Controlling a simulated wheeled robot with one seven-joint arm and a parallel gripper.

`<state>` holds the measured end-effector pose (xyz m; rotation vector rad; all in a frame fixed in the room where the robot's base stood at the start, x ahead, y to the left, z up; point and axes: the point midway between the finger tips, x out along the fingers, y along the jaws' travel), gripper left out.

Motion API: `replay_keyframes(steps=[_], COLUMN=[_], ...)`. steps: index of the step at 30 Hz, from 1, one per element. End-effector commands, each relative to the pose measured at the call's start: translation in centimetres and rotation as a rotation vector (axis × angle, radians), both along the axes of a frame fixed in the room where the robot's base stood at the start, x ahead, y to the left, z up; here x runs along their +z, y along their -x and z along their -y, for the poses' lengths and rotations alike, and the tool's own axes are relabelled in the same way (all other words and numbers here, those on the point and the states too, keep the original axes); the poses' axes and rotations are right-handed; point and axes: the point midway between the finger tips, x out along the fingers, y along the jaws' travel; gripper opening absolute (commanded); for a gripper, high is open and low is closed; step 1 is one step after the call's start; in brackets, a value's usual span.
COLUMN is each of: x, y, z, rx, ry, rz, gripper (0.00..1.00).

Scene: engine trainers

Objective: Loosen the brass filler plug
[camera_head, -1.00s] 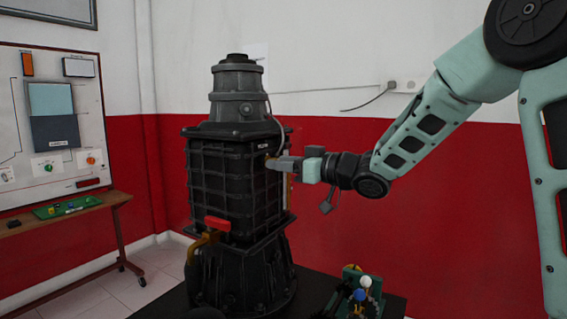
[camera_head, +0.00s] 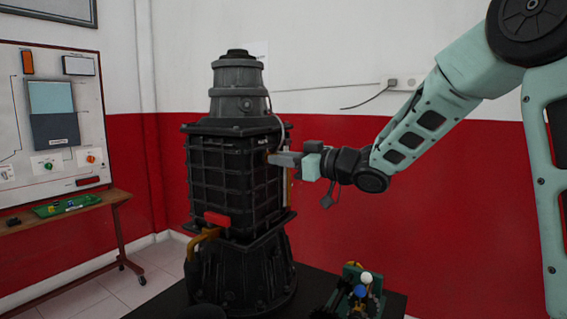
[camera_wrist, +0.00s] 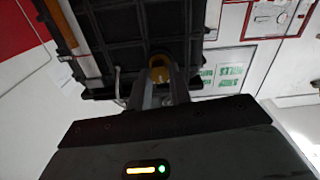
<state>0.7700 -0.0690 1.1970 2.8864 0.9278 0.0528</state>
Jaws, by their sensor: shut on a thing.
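The brass filler plug (camera_wrist: 160,66) shows in the wrist view as a round gold piece at the edge of the black gearbox-like housing. My gripper (camera_wrist: 162,78) is shut on it, with one finger on each side. In the head view my gripper (camera_head: 273,158) reaches in from the right and meets the upper right side of the black ribbed housing (camera_head: 225,180). The plug is mostly hidden by the fingers there. Whether its thread has turned out of the housing cannot be told.
A small green model with coloured knobs (camera_head: 360,285) stands on the dark table at the lower right. A wheeled bench (camera_head: 115,199) and wall panel (camera_head: 65,120) are at left.

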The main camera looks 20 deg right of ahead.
Motion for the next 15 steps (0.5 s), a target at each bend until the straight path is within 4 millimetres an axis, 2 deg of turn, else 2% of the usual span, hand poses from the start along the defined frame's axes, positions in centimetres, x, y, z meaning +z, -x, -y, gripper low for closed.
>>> replay_keyframes(steps=[15], x=[-0.51], y=[0.08], z=[-0.11], rx=[0.000], ry=[0.375], rz=[0.271], gripper=[0.00])
